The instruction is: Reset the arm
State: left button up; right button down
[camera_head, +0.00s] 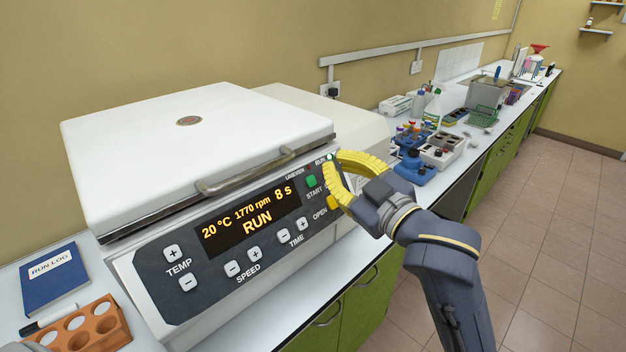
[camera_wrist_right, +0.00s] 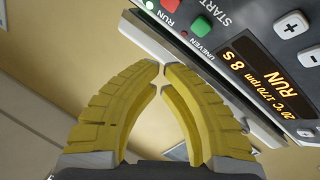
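My right arm reaches in from the lower right in the head view. Its yellow-fingered right gripper (camera_head: 332,160) is beside the right end of the centrifuge's control panel, near the green START button (camera_head: 311,181) and the yellow OPEN button (camera_head: 333,203). In the right wrist view the fingertips of the right gripper (camera_wrist_right: 163,69) come together with nothing between them. I cannot tell whether they touch the panel. The white centrifuge (camera_head: 150,130) has its lid down, and its display (camera_head: 250,217) reads RUN, 20 °C, 1770 rpm, 8 s. My left gripper is not in view.
A blue run log (camera_head: 54,280) and an orange rack (camera_head: 85,328) lie at the left of the bench. The tiled floor (camera_head: 545,220) at the right is clear.

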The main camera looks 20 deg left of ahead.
jog(key=shift+f, duration=0.1)
jog(key=d+f+m+t+h, duration=0.1)
jog(key=d+f+m+h, duration=0.35)
jog(key=d+f, duration=0.8)
jog(key=d+f+m+t+h, duration=0.1)
jog(key=d+f+m+h, duration=0.35)
jog(key=d+f, duration=0.8)
jog(key=s+d+f+g+h, duration=0.6)
jog(key=s+d+f+h, duration=0.5)
jog(key=s+d+f, duration=1.1)
jog(key=s+a+f+g+y, duration=0.15)
jog(key=a+f, duration=0.25)
jog(key=f, duration=1)
jog(key=s+a+f+g+y, duration=0.1)
jog(key=s+a+f+y, duration=0.15)
jog(key=f, duration=1.15)
jog(key=s+f+m+g+y, duration=0.1)
jog(key=s+f+m+g, duration=0.2)
jog(key=s+f, duration=1.7)
jog(key=shift+s+a+f, duration=0.4)
jog(key=shift+s, duration=0.5)
